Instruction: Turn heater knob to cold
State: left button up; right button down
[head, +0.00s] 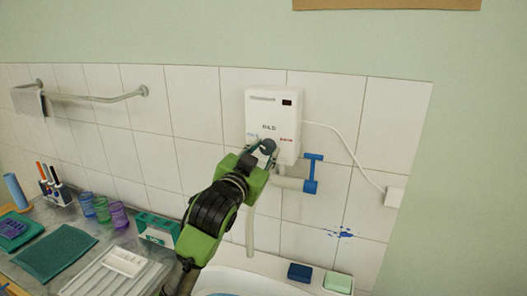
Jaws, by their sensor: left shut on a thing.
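The white water heater (273,108) is mounted on the tiled wall near the middle of the head view. Its dark round knob (268,146) sits low on its front face, between a blue mark on the left and a red mark on the right. My left gripper (261,150) reaches up from below and is shut on the knob. The gripper and its green and black wrist hide the heater's lower left corner. The knob's exact pointing direction is too small to tell. My right gripper is not in view.
A blue-handled valve (312,175) on a pipe is just right of the heater. Below are a white basin (245,281), a blue sponge (300,272) and green soap (338,282). The counter at left holds cups, a green mat (55,252) and a white tray (112,278).

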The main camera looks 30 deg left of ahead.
pick_arm(q)
jog(key=shift+r, duration=0.4)
jog(key=o, duration=1.1)
jog(key=shift+w+f, duration=0.15)
jog(key=shift+f, duration=0.15)
jog(key=v, duration=0.7)
jog(key=shift+s, duration=0.3)
